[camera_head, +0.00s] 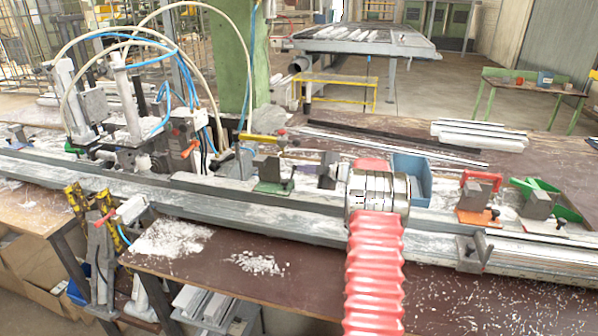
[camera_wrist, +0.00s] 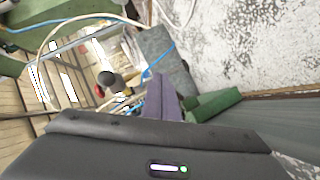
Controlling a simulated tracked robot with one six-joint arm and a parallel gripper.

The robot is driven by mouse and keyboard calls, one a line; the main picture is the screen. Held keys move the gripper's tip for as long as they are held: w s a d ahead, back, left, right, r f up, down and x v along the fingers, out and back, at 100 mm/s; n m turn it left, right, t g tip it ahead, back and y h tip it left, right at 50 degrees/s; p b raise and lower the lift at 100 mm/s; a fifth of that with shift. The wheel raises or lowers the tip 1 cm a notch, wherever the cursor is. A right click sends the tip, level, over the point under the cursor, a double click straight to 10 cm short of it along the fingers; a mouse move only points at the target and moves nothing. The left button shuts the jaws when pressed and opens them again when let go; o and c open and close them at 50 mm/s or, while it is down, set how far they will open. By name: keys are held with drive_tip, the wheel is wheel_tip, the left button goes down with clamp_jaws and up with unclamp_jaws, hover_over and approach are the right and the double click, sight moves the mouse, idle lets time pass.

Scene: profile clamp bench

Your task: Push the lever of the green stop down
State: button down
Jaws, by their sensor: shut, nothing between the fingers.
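A green stop (camera_head: 540,203) with a grey block and a green bar-like part stands at the right end of the rail. Another grey block on a green base (camera_head: 272,187) stands left of centre, with a yellow piece above it. I cannot tell which way either lever lies. My arm, with red bellows and a metal collar, reaches over the rail between them and hides its own tip in the head view. In the wrist view my gripper (camera_wrist: 158,82) is shut and empty. A green block (camera_wrist: 215,104) lies close right of its fingers; contact cannot be told.
An orange-based stop with a red handle (camera_head: 480,190) stands left of the right-hand green one. A blue bin (camera_head: 412,178) is behind my arm. A clamp unit with hoses (camera_head: 180,140) stands at the left. The long metal rail (camera_head: 250,212) crosses the bench; white shavings lie in front.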

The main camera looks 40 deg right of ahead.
drive_tip(key=shift+a, duration=0.1)
drive_tip(key=a+r+v, duration=0.1)
drive_tip(key=v, duration=1.2)
drive_tip(key=shift+w+a+r, duration=0.2)
drive_tip(key=shift+a+r, duration=0.15)
drive_tip(key=shift+a, duration=0.15)
